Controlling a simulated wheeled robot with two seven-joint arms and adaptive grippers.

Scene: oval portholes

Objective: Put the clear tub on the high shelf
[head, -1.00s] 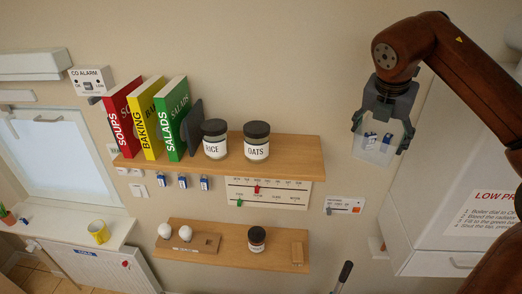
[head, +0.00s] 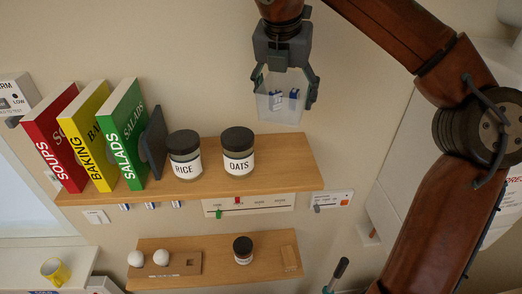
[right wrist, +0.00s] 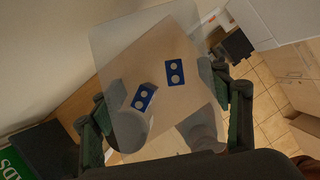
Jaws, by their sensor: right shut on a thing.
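The clear tub (head: 280,108) is a see-through box with small blue-and-white items inside. My right gripper (head: 286,90) is shut on it and holds it in the air, above and slightly behind the right part of the high shelf (head: 287,165) in the head view. In the right wrist view the tub (right wrist: 150,60) sits between the fingers of my right gripper (right wrist: 165,125), with two blue pieces showing inside. The high shelf is a wooden board on the wall. My left gripper is not in view.
On the high shelf stand the oats jar (head: 238,152), the rice jar (head: 185,157), a dark bookend (head: 153,143) and red, yellow and green books (head: 120,135). The shelf is bare right of the oats jar. A lower shelf (head: 215,262) holds a small jar and eggs.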

